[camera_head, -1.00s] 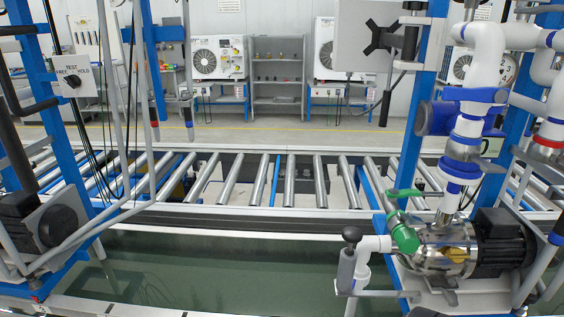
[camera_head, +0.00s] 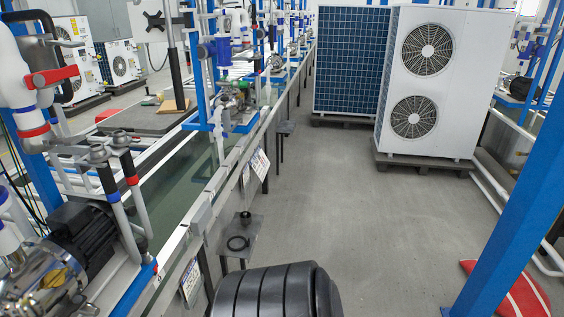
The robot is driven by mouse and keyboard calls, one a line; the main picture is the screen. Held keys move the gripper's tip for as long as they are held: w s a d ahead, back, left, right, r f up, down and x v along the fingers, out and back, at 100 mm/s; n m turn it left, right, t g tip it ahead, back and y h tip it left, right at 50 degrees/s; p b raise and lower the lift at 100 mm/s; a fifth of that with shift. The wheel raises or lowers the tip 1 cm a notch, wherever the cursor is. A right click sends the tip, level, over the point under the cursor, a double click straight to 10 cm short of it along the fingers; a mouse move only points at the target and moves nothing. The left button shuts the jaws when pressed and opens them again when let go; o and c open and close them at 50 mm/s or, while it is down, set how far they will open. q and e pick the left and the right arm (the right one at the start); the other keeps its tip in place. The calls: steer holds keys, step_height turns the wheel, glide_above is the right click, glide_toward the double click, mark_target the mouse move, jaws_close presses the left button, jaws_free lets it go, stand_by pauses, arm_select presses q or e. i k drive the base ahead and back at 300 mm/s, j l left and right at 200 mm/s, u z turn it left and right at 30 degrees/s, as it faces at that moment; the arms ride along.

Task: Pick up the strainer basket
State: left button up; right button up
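I cannot make out a strainer basket for certain. A small dark cup-like part (camera_head: 245,218) stands on a small grey shelf (camera_head: 249,250) at the side of the test line, at the lower centre. A flat black ring (camera_head: 238,243) lies on the same shelf, in front of the cup-like part. At this size I cannot tell whether either is the basket. Neither of my grippers is in view.
A pump with pipework and a red-handled valve (camera_head: 54,76) stands at the left. Two tall heat-pump units (camera_head: 428,80) (camera_head: 350,60) stand on pallets at the back. A blue post (camera_head: 510,215) rises at the right. The grey floor (camera_head: 330,205) between is clear.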

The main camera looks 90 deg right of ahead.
mark_target(245, 217)
steer(key=z, duration=2.45)
steer(key=i+l+u, duration=0.1)
steer(key=u, duration=0.55)
steer(key=i+l+u, duration=0.3)
steer(key=l+u, duration=0.15)
steer(key=l, duration=0.2)
steer(key=i+l+u, duration=0.2)
steer(key=l, duration=0.15)
steer(key=l+u, duration=0.2)
steer(key=l, duration=0.15)
